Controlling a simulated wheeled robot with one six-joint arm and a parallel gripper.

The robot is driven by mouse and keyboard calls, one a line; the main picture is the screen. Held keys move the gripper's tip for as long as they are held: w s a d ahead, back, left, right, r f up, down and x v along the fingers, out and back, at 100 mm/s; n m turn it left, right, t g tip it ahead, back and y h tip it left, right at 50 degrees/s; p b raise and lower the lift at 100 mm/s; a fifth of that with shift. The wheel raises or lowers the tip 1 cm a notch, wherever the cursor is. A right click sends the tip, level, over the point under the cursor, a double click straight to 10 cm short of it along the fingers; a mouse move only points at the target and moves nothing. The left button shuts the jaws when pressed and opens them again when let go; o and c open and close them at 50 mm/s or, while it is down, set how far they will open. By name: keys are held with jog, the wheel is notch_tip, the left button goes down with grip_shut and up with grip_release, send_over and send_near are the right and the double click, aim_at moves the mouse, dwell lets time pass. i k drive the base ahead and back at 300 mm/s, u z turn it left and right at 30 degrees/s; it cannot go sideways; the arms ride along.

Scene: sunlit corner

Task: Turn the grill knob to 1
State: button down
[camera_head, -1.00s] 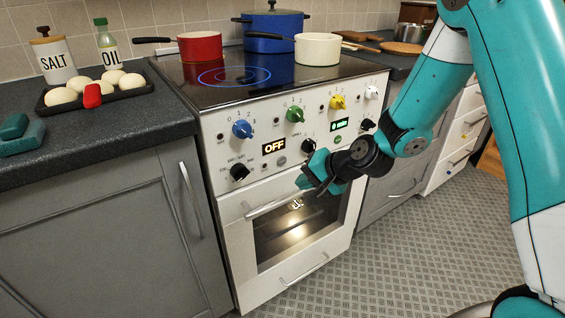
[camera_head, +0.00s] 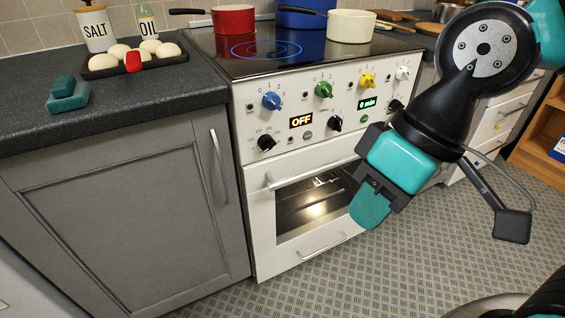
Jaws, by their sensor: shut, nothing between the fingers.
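The cooker's white front panel (camera_head: 300,105) carries blue (camera_head: 272,101), green (camera_head: 324,89), yellow (camera_head: 367,80) and white (camera_head: 403,73) knobs. Below them are three black knobs: left (camera_head: 266,142), middle (camera_head: 335,123) and right (camera_head: 395,105). The lettering beside the black knobs is too small to read surely, so I cannot tell which is the grill knob. My gripper (camera_head: 370,208) is shut and empty. It points down in front of the oven door's right part, below the knobs, and appears clear of them.
An oven door handle (camera_head: 312,174) crosses below the panel. Red (camera_head: 233,19), blue (camera_head: 303,17) and cream (camera_head: 351,26) pots stand on the hob. A tray (camera_head: 105,72) of round pale items is on the left worktop. The floor (camera_head: 400,262) in front is clear.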

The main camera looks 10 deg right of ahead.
aim_at(334, 122)
jog(key=k, duration=1.2)
jog(key=z, duration=0.35)
jog(key=i, duration=0.7)
jog(key=u, duration=0.4)
